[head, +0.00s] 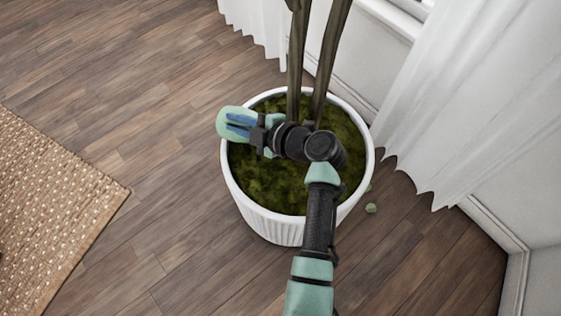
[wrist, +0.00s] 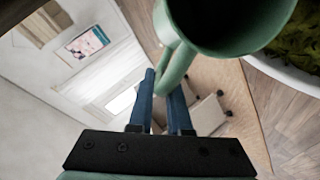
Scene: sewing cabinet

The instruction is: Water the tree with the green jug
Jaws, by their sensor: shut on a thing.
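The tree shows in the head view as two brown trunks (head: 297,60) rising out of the top of the picture. They stand in a round white ribbed pot (head: 272,229) filled with green moss (head: 265,178). My gripper (head: 240,126) is above the pot's left rim, its blue fingers shut on the green jug (head: 226,118). In the wrist view the jug (wrist: 250,47) is at the top, with its dark open mouth visible, and its handle passes between the fingers (wrist: 163,82). Water is not visible, and I cannot tell how far the jug is tilted.
White curtains (head: 465,100) hang right of and behind the pot, by the wall. A woven rug (head: 55,205) lies at the left. Wooden floor (head: 150,90) is clear between rug and pot. Small green bits (head: 371,208) lie right of the pot.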

